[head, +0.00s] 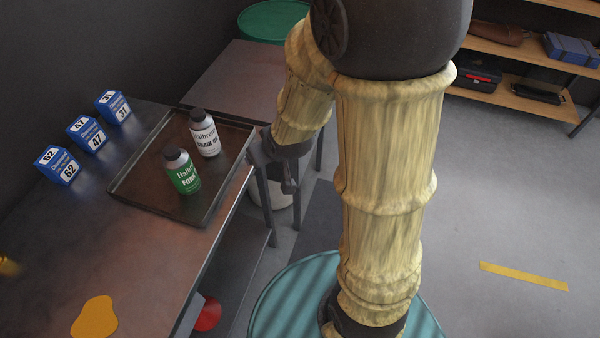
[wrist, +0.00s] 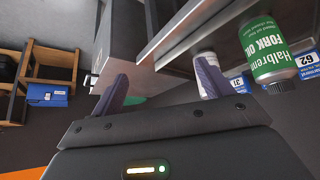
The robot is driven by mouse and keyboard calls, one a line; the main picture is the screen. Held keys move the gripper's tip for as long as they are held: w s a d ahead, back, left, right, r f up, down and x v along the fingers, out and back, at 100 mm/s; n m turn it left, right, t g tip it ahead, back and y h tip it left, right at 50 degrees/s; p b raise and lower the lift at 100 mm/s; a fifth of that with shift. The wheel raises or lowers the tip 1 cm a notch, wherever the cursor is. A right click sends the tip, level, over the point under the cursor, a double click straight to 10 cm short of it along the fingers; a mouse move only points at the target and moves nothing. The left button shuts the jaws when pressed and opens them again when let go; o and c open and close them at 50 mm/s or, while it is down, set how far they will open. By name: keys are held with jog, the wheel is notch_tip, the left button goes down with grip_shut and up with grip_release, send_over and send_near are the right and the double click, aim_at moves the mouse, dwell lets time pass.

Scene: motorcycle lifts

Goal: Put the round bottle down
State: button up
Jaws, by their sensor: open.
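Two round bottles with dark caps stand upright in a dark shallow tray (head: 138,188) on the bench. One is the green-labelled fork oil bottle (head: 183,172); the other is the white-labelled bottle (head: 205,134) behind it. The green bottle (wrist: 268,45) shows at the upper right of the wrist view. The white bottle (wrist: 207,60) shows partly behind the right finger. My gripper (wrist: 160,88) is open, with nothing between its fingers. In the head view my dark hand is just outside the tray's right edge, apart from both bottles; its fingertips are hard to make out there.
Blue numbered boxes (head: 86,133) stand in a row left of the tray. A yellow patch (head: 95,317) lies on the bench's near part. Another grey surface (head: 238,75) stands behind. Shelves (head: 515,50) are at the far right, with open floor before them.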

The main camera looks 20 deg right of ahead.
jog(key=s+d+r+m+g+h, duration=0.1)
jog(key=s+d+g, duration=0.3)
jog(key=s, duration=0.5)
jog(key=shift+s+m+g, duration=0.3)
jog(key=shift+m, duration=0.2)
jog(key=shift+d, duration=0.1)
